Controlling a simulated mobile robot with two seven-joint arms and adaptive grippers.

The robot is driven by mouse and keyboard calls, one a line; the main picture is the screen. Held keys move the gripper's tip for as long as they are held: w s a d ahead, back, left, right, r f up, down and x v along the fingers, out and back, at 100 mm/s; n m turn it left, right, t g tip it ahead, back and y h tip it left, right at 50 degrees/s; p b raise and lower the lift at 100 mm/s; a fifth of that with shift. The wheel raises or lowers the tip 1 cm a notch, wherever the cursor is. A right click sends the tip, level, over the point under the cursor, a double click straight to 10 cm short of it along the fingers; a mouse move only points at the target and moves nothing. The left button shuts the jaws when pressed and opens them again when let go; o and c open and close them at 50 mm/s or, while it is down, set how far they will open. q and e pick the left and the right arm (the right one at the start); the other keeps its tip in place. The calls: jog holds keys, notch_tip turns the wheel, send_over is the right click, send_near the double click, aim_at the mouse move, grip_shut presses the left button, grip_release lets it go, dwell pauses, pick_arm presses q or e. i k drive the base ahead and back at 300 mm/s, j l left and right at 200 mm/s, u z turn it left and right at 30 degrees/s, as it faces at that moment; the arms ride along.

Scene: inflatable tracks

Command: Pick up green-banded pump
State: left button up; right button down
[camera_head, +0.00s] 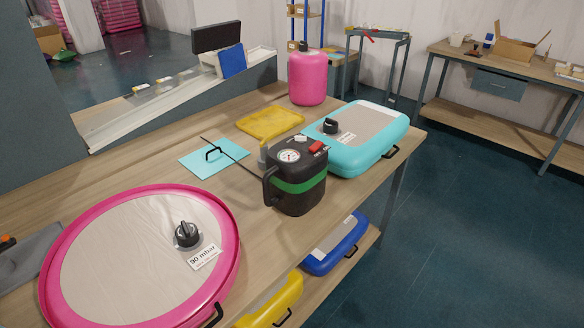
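The green-banded pump (296,175) is a dark box with a green band around it, a round white gauge on its face and a red part on top. It stands upright on the wooden table (150,165), close to the front edge. A dark handle shows on its left side, and a thin dark hose or rod runs from it toward the upper left. Neither of my grippers is in the head view.
A round pink inflatable (225,215) lies left of the pump. A turquoise inflatable (382,142) lies close behind it to the right. A yellow tray (270,122), a turquoise patch (232,163) and a pink canister (308,78) sit further back. Blue (337,243) and yellow (272,302) inflatables lie below.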

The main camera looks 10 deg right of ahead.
aim_at(294, 180)
jog(key=i+l+u, duration=0.1)
jog(key=l+u, duration=0.2)
jog(key=u, duration=0.15)
jog(key=l+u, duration=0.4)
jog(key=i+l+u, duration=0.1)
jog(key=l+u, duration=0.2)
jog(key=u, duration=0.15)
